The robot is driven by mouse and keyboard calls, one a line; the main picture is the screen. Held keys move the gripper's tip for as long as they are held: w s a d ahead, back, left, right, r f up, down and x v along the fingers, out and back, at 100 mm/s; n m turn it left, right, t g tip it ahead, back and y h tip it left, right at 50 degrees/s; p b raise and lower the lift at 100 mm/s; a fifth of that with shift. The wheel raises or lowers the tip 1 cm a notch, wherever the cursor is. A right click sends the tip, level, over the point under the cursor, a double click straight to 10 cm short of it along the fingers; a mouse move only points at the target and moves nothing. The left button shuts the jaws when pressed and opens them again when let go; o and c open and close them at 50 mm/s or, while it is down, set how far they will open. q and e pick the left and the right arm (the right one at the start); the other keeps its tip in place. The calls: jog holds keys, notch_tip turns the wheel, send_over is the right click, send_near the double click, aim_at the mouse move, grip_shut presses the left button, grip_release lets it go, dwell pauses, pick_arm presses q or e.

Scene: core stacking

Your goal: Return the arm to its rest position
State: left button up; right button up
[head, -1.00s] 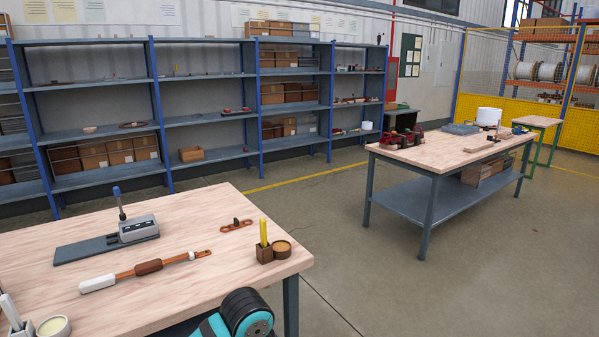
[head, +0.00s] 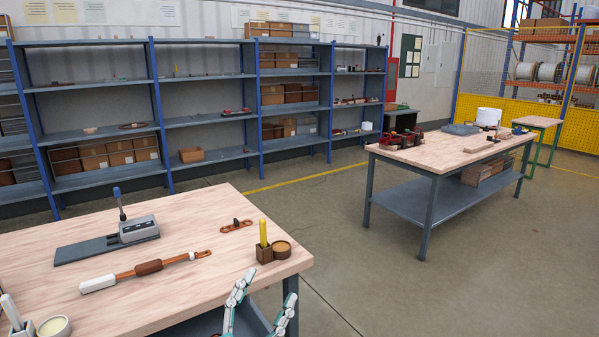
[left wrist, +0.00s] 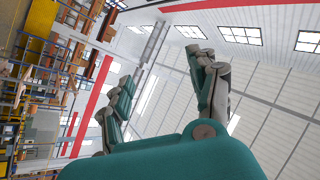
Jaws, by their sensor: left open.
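My left gripper (head: 262,309) shows at the bottom of the head view, just off the front right corner of the near wooden table (head: 205,290). Its two teal and silver fingers stand apart and point upward, with nothing between them. In the left wrist view the open fingers (left wrist: 165,95) are seen against the hall's wall and windows. My right gripper is in neither view.
A second table (head: 425,155) stands at right. Open floor lies between.

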pick_arm(q)
jog(key=s+a+f+n+g+y, duration=0.2)
jog(key=a+f+n+g+y, duration=0.3)
jog(key=a+f, duration=0.4)
jog(key=s+a+f+n+g+y, duration=0.2)
jog(key=a+f+n+y, duration=0.5)
jog(key=f, duration=0.4)
jog(key=s+f+m+g+h, duration=0.1)
jog(key=s+f+g, duration=0.45)
jog(key=s, duration=0.45)
jog(key=s+f+m+g, duration=0.1)
jog(key=s+f+g, duration=0.4)
jog(key=s+f, duration=0.3)
jog(key=s+f+g+p, duration=0.1)
jog(key=s+f, duration=0.2)
jog(key=f, duration=2.2)
jog(key=s+a+f+g, duration=0.1)
jog(key=s+a+f, duration=0.1)
jog(key=s+f, duration=1.2)
jog(key=shift+s+p, duration=0.4)
jog(key=shift+s, duration=0.75)
